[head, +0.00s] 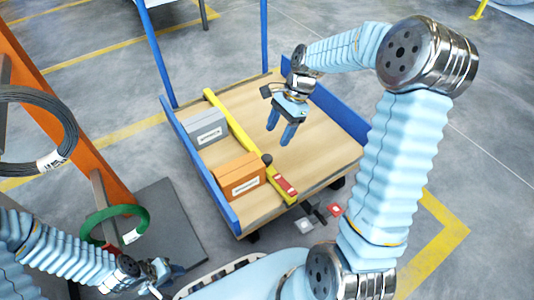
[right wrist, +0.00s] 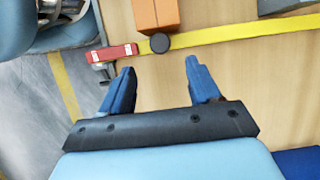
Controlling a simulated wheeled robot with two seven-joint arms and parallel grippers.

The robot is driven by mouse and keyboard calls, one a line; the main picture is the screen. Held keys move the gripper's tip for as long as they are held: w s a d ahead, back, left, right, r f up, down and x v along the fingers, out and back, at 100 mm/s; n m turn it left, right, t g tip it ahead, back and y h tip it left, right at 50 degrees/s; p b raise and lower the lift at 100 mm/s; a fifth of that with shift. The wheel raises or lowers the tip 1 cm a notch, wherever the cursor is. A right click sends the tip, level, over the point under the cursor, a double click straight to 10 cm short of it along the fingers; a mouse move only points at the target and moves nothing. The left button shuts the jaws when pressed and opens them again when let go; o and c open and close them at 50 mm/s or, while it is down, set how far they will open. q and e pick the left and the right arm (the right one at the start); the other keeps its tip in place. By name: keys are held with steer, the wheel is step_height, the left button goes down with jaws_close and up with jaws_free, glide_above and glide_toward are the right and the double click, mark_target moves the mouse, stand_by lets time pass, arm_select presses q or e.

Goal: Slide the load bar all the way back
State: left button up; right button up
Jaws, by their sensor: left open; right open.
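The yellow load bar (head: 238,125) lies across the wooden cart bed (head: 317,142), with a black round knob (head: 267,159) and a red end piece (head: 285,186). In the right wrist view the bar (right wrist: 240,33) runs across the top, with its knob (right wrist: 160,43) and red end (right wrist: 117,53). A grey box (head: 204,127) and an orange box (head: 240,177) stand on its left side. My right gripper (head: 281,132) is open and empty above the bed, to the right of the bar and apart from it. My left gripper (head: 165,280) is open at the lower left, off the cart.
Blue side rails (head: 199,165) and blue posts (head: 160,52) edge the cart. An orange rack (head: 70,110) at left holds a dark wire coil (head: 62,146); a green coil (head: 136,231) hangs lower. The bed right of the bar is clear.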

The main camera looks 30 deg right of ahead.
mark_target(267, 158)
steer(key=b+x, duration=0.2)
steer(key=x, duration=0.7)
steer(key=shift+a+f, duration=0.15)
steer(key=shift+f, duration=0.1)
jaws_close()
